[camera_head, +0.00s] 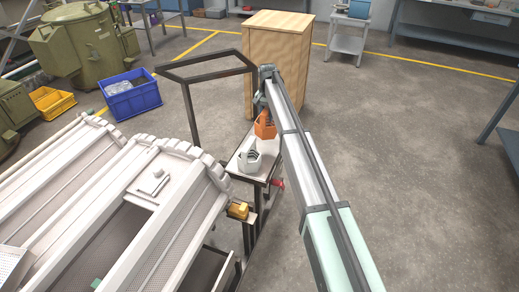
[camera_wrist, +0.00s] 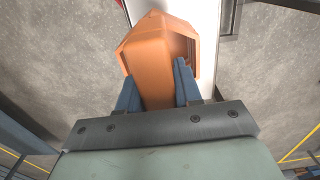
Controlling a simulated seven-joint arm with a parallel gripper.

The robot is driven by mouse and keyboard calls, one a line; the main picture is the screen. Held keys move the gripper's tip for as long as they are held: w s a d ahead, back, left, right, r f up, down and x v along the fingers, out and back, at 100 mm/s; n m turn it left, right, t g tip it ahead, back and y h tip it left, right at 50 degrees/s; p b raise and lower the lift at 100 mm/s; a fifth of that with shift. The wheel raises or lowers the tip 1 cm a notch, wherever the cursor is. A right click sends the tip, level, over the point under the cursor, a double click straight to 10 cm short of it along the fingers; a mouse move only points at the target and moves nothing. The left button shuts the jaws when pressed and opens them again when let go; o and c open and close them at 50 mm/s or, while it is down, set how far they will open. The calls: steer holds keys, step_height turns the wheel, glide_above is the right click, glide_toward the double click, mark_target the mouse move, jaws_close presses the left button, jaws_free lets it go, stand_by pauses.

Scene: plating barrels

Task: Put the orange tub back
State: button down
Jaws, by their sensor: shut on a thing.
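The orange tub (camera_head: 265,126) is at the far end of a narrow light-topped table (camera_head: 264,174). It fills the middle of the wrist view (camera_wrist: 160,45), with the table's pale top beyond it. My gripper (camera_wrist: 156,75) is shut on the tub, with one blue finger on each side. In the head view my gripper (camera_head: 265,108) is partly hidden by my arm. I cannot tell whether the tub touches the table top. A white tub (camera_head: 249,161) with dark contents stands on the nearer part of the table.
Large pale plating barrels (camera_head: 150,190) stand left of the table. A yellow box (camera_head: 238,210) sits on a ledge at its near end. A dark metal frame (camera_head: 190,108) and a wooden cabinet (camera_head: 278,65) stand behind. Open floor lies to the right.

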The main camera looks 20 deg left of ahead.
mark_target(259, 131)
steer(key=a, duration=0.3)
steer(key=shift+w+f, duration=0.2)
steer(key=shift+a+f, duration=0.2)
steer(key=shift+a, duration=0.05)
steer(key=shift+f, duration=4.85)
steer(key=shift+f, duration=0.15)
steer(key=c, duration=0.8)
jaws_free()
step_height(259, 131, up, 12)
steer(key=shift+s+r, duration=0.1)
steer(key=shift+r, duration=0.05)
